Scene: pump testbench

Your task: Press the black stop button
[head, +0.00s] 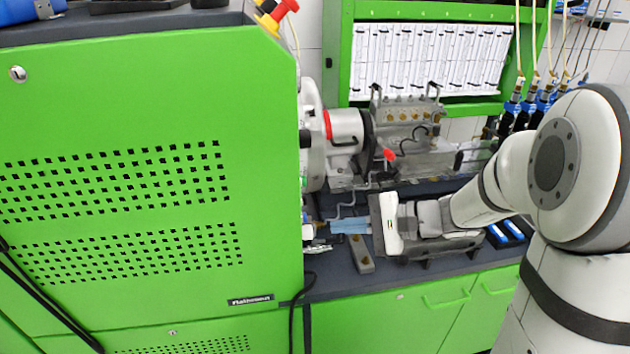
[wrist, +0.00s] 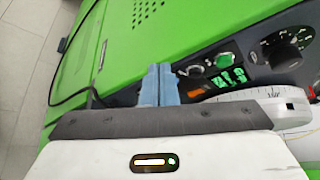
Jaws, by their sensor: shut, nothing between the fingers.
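My gripper (head: 350,226) reaches left in the head view, with its blue fingers shut together and empty beside the green cabinet's right edge. In the wrist view the fingers (wrist: 159,84) point at a dark control panel (wrist: 258,78). Small ringed round controls (wrist: 195,71) and green buttons (wrist: 235,76) sit just right of the fingertips. I cannot tell for sure which control is the black stop button, and part of the panel may be hidden by my gripper. In the head view the panel's face is out of sight. Contact with the panel cannot be told.
A large black dial (wrist: 285,47) and an orange control (wrist: 202,92) are on the panel. A white graduated ring (wrist: 262,98) lies close to my gripper's right side. The green cabinet (head: 150,110) fills the left, and a pump assembly (head: 405,125) stands behind my gripper.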

